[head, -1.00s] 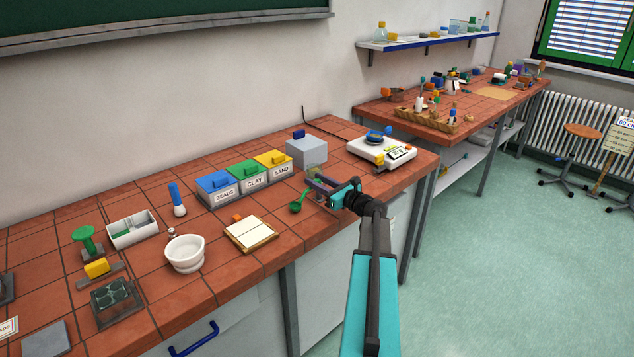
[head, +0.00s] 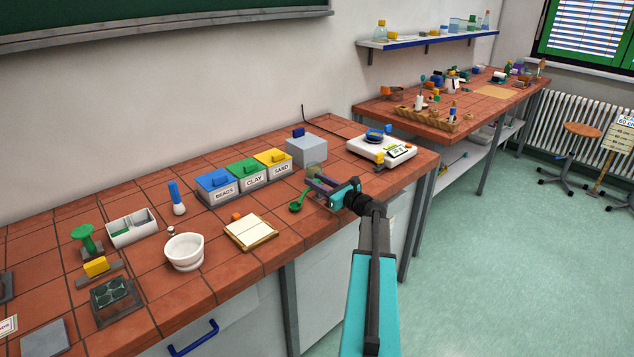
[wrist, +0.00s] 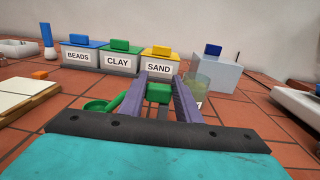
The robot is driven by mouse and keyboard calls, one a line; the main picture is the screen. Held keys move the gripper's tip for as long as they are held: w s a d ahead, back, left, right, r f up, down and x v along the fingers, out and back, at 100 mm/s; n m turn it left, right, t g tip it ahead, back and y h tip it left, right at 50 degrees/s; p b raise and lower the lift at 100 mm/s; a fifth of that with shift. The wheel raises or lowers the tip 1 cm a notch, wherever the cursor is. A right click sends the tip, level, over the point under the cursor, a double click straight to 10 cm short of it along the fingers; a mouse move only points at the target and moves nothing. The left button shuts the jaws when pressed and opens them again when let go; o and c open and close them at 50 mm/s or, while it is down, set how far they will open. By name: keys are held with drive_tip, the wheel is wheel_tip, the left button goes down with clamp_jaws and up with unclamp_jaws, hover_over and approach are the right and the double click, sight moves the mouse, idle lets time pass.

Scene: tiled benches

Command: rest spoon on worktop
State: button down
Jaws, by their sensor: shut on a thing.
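A green spoon (head: 296,207) is held low over the tiled worktop (head: 215,279), near its front edge. Its round bowl sticks out left of my fingers, and it also shows in the wrist view (wrist: 100,105). My gripper (head: 316,184) is shut on the spoon's handle, with a green block-like part between the purple fingers (wrist: 159,84) in the wrist view. I cannot tell whether the bowl touches the tiles.
A clear greenish beaker (wrist: 198,88) stands close behind my right finger. Beads, clay and sand bins (head: 246,177) and a grey box (head: 306,152) stand behind. A scale (head: 381,151) is to the right, a notebook (head: 250,232) and mortar (head: 184,252) to the left.

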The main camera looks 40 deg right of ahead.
drive_tip(key=c, duration=1.2)
unclamp_jaws()
drive_tip(key=shift+s, duration=0.1)
drive_tip(key=s+b, duration=0.3)
drive_tip(key=s, duration=1)
drive_tip(key=shift+s, duration=0.35)
